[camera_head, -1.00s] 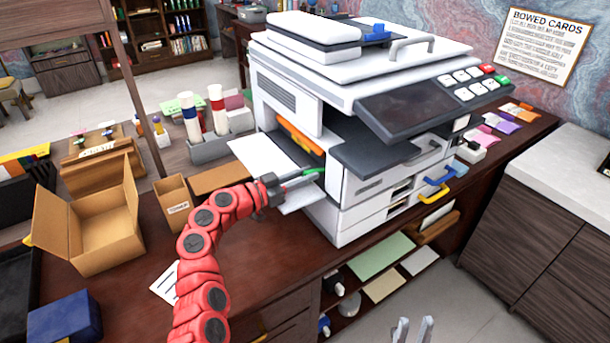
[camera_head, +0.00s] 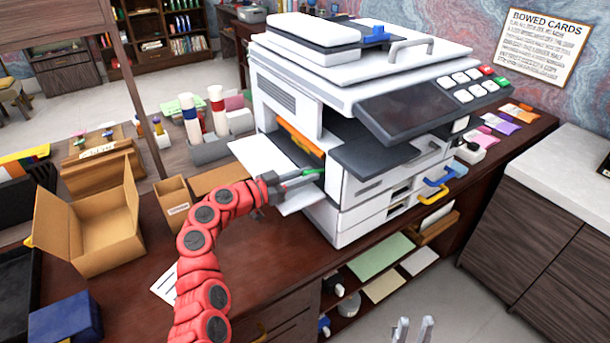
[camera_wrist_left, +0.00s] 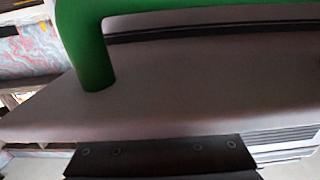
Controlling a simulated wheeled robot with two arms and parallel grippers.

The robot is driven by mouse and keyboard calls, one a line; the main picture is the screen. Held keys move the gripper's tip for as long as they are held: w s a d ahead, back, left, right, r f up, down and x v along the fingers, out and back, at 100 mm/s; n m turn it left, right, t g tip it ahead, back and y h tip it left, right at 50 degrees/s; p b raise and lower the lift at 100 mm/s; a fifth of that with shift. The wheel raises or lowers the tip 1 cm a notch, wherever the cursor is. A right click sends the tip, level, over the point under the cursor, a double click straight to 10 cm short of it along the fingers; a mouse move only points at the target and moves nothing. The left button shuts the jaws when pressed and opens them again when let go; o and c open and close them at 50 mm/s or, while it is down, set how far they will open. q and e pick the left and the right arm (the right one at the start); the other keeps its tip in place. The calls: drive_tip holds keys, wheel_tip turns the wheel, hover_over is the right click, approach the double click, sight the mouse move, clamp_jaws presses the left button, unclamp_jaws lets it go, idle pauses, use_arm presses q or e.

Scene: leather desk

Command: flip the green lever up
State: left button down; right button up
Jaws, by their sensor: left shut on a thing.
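The green lever (camera_head: 313,172) is at the open left side of the white copier (camera_head: 300,95), just in front of the paper slot. Only a little of it shows past my left gripper (camera_head: 300,181), which is shut on it. In the left wrist view the green lever (camera_wrist_left: 92,50) is large and close, with a bent end against a pale surface and a long part running right along the top edge. My right gripper (camera_head: 413,328) is at the bottom edge, its two fingers apart and empty, away from the copier.
An orange part (camera_head: 300,138) and a white paper tray (camera_head: 262,158) are beside the lever. An open cardboard box (camera_head: 105,225) stands at the left on the desk. A blue-and-yellow handle pair is on the copier's front. Bare desk (camera_head: 265,255) lies before the copier.

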sight(311, 171)
use_arm(q)
drive_tip(key=shift+d+r+g+y+p, duration=0.15)
drive_tip(key=shift+r+g+y+p, duration=0.15)
drive_tip(key=shift+r+y+p, duration=0.2)
drive_tip(key=shift+w+d+r+g+y, duration=0.1)
drive_tip(key=shift+w+r+g+y, duration=0.1)
drive_tip(key=shift+r+g+y, duration=0.3)
drive_tip(key=shift+w+d+r+g+y, duration=0.15)
drive_tip(key=shift+d+r+g+y, duration=0.15)
drive_tip(key=shift+g+y, duration=0.4)
drive_tip(key=shift+w+d+r+g+y, duration=0.2)
drive_tip(key=shift+r+g+y, duration=0.15)
drive_tip(key=shift+y, duration=0.55)
